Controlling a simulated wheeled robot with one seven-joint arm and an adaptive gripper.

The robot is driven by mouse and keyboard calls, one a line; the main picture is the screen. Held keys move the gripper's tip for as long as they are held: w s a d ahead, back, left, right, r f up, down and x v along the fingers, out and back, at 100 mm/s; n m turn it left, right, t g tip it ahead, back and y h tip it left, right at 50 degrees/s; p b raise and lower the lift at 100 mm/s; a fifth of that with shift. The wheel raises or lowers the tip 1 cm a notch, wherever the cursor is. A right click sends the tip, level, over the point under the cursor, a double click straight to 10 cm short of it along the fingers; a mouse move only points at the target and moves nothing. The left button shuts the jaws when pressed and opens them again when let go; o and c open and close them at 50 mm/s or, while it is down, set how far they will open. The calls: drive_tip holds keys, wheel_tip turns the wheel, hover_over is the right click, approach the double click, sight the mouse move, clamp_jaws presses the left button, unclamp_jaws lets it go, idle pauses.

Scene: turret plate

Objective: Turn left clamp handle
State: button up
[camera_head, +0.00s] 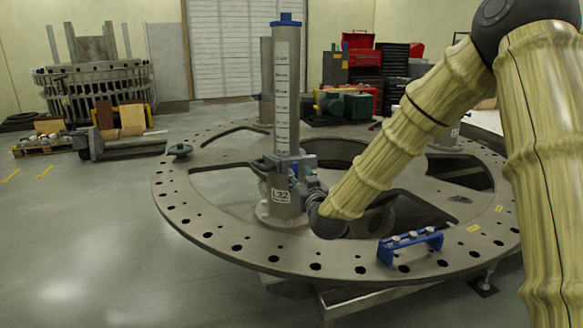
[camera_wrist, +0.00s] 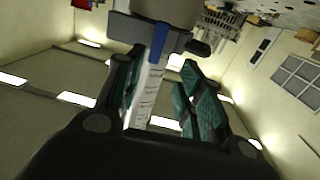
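A tall grey column (camera_head: 287,70) with a blue cap and a white scale strip stands on the round turret plate (camera_head: 215,235); its lower part is labelled L32. A grey clamp (camera_head: 272,163) sits around the column, and it also shows at the top of the wrist view (camera_wrist: 125,28). In the wrist view a blue piece (camera_wrist: 158,44) and a dark knob-like end (camera_wrist: 199,48) show at the clamp; which is the handle, I cannot tell. My gripper (camera_head: 301,182) is close beside the column, just below the clamp. Its teal-padded fingers (camera_wrist: 163,82) are apart; contact is unclear.
A blue bracket (camera_head: 410,243) stands on the plate's front rim. The plate has large openings and many rim holes. Red and black tool cabinets (camera_head: 362,65) stand behind.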

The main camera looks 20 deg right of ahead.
sight(296, 168)
drive_tip(key=w, duration=0.2)
drive_tip(key=w+d+p, duration=0.1)
drive_tip(key=w, duration=0.5)
drive_tip(key=shift+d+p, duration=0.15)
drive_tip(key=shift+p, duration=0.25)
drive_tip(key=shift+w, duration=0.4)
